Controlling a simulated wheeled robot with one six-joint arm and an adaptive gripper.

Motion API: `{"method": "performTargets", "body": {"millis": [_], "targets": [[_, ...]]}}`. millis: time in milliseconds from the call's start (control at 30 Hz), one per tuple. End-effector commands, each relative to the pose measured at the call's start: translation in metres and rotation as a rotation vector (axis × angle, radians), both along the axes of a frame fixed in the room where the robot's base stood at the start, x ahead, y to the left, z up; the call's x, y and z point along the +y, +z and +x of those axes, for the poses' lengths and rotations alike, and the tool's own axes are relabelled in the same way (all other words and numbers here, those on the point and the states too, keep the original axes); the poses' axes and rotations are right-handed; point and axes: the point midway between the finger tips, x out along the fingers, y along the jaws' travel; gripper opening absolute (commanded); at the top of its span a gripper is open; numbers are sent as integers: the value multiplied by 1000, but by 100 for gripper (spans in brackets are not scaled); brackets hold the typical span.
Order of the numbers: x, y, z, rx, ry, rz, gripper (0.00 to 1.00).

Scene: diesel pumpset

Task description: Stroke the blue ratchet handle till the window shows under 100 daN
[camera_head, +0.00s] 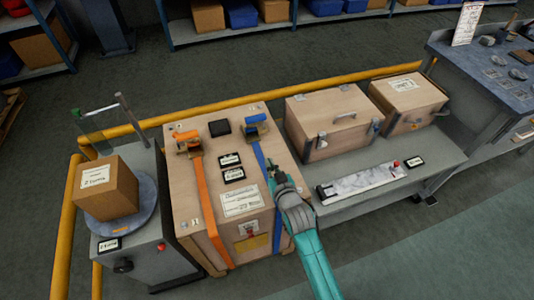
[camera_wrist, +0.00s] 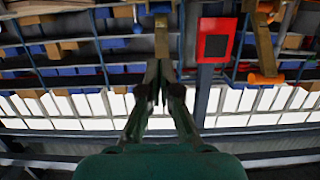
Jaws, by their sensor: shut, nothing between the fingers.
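The blue ratchet (camera_head: 256,120) sits at the top right of a large wooden crate (camera_head: 200,220), with a blue strap (camera_head: 262,160) running from it down the crate. Two small dark windows with white labels (camera_head: 230,160) lie on the crate top left of the blue strap; their figures are too small to read. My gripper (camera_head: 272,168) is over the crate's right edge, just below the blue ratchet in the head view and apart from it. In the wrist view my gripper (camera_wrist: 160,85) has its fingers together with nothing between them.
An orange ratchet (camera_head: 187,140) with an orange strap (camera_head: 207,205) is on the crate's left. A cardboard box (camera_head: 106,190) stands on a round platform at left. Two wooden cases (camera_head: 325,122) stand on the bench (camera_head: 430,160) at right. A yellow rail (camera_head: 240,100) runs behind.

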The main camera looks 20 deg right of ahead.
Motion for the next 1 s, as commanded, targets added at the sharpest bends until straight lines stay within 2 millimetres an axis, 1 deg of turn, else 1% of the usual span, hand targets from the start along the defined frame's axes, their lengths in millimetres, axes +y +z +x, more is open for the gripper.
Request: {"method": "performTargets", "body": {"millis": [33,100,200,300,1000], "targets": [[0,-5,-8,2,0,0,0],[0,-9,-16,1,0,0,0],[0,-14,-24,1,0,0,0],[0,-16,-28,-1,0,0,0],[0,-17,-30,-1,0,0,0]]}}
